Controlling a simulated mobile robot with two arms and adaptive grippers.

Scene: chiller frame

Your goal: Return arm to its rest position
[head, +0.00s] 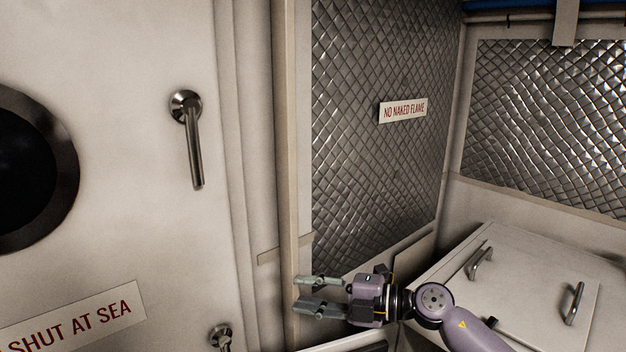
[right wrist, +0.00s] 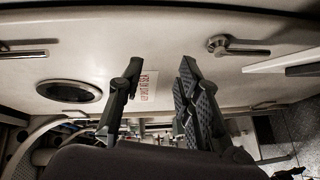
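My right gripper (head: 308,296) is at the lower middle of the head view, its fingers pointing left. The fingers are apart with nothing between them, in front of the door frame and right of the white door (head: 120,60). In the right wrist view the gripper (right wrist: 160,72) also shows open and empty, with the white door and its round porthole (right wrist: 68,90) beyond. My left gripper does not show.
The door has a lever handle (head: 193,145), a second handle (head: 221,336) lower down and a SHUT AT SEA sign (head: 75,318). Quilted metal panels (head: 375,60) line the corner with a NO NAKED FLAME sign (head: 403,110). A white chest (head: 530,265) with handles stands at right.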

